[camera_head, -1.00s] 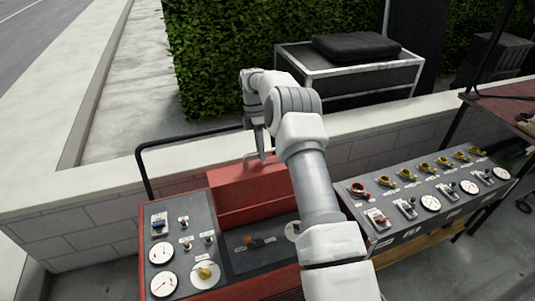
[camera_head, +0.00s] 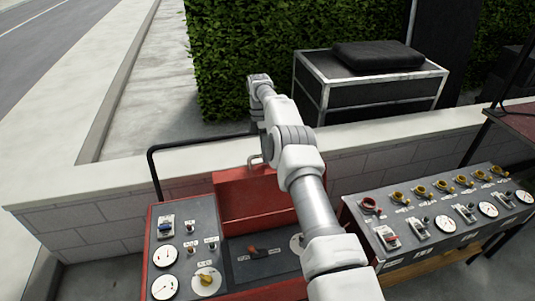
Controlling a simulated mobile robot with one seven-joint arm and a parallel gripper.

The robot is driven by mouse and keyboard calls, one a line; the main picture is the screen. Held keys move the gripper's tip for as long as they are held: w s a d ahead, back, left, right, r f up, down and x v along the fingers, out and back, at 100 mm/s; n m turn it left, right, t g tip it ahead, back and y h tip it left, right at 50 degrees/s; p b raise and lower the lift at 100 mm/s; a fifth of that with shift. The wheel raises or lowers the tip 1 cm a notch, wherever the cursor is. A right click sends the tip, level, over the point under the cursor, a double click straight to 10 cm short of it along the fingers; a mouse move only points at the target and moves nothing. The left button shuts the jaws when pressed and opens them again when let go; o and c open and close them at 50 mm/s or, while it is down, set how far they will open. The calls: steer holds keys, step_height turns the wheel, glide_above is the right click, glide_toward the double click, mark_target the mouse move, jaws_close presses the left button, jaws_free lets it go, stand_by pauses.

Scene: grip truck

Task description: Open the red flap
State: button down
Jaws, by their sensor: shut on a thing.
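The red flap (camera_head: 240,197) stands raised at the back of the red-framed control box (camera_head: 150,232), with the box's dark panel uncovered in front of it. A pale handle (camera_head: 252,161) shows at the flap's top edge. My gripper (camera_head: 266,152) is at this handle and shut on it. Its fingers are mostly hidden behind my own arm, which reaches across the flap from the lower right. The right part of the flap is also hidden by my arm.
Knobs, switches and gauges (camera_head: 163,257) cover the box's left panel. A second console (camera_head: 420,235) stands to the right. A dark rail (camera_head: 152,165) and a pale-topped wall (camera_head: 100,187) lie behind the box. A metal-framed case (camera_head: 370,95) stands beyond the wall.

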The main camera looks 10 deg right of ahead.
steer(key=shift+s+f, duration=0.1)
steer(key=shift+f, duration=0.3)
steer(key=c, duration=0.8)
jaws_free()
steer(key=shift+w, duration=0.2)
steer(key=shift+c, duration=0.2)
steer(key=shift+r, duration=0.15)
steer(key=r, duration=0.2)
steer(key=r+b, duration=0.1)
steer(key=r, duration=0.1)
steer(key=shift+s+d, duration=0.15)
steer(key=shift+d, duration=0.05)
steer(key=shift+s+d+r+b, duration=0.4)
steer(key=shift+d+b, duration=0.2)
steer(key=shift+b, duration=0.15)
steer(key=s+d+r+b, duration=0.2)
steer(key=s+d+r, duration=0.3)
steer(key=d, duration=0.3)
steer(key=shift+s+r, duration=0.3)
steer(key=shift+r, duration=0.3)
